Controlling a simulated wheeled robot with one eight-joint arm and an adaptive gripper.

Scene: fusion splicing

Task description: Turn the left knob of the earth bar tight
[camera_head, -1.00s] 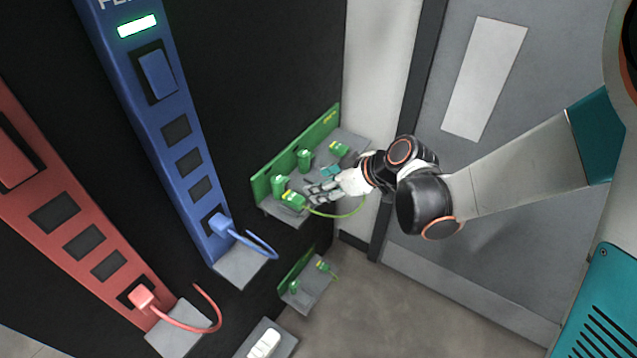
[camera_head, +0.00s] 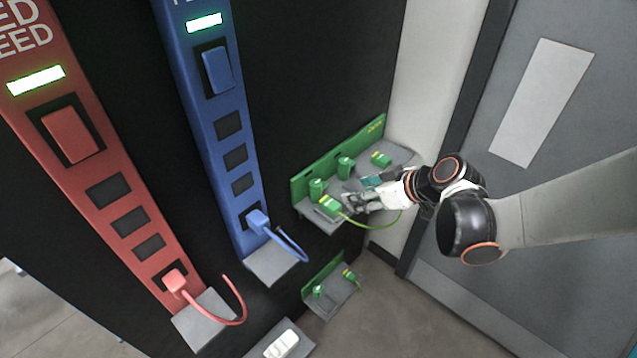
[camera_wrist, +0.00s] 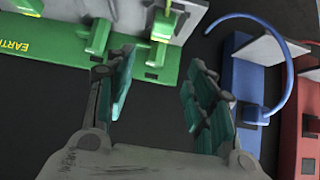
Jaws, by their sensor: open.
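The green earth bar (camera_head: 325,168) is fixed to the black panel above a grey shelf. Its left knob (camera_head: 317,187) and right knob (camera_head: 345,167) are green and upright. The left knob appears near the middle top in the wrist view (camera_wrist: 157,55), behind a green lug with a yellow band (camera_head: 329,206). My gripper (camera_head: 352,202) is just right of that lug in the head view, apart from the left knob. In the wrist view it is open and empty (camera_wrist: 162,90), its fingers wide apart below the left knob. How tight the knob is cannot be told.
A second lug (camera_head: 381,159) lies at the shelf's right end. A yellow-green cable (camera_head: 385,223) curves from the left lug under my gripper. The blue feed (camera_head: 235,156) with its looped cable stands to the left, the red feed (camera_head: 117,190) beyond. A smaller green bar (camera_head: 322,276) sits below.

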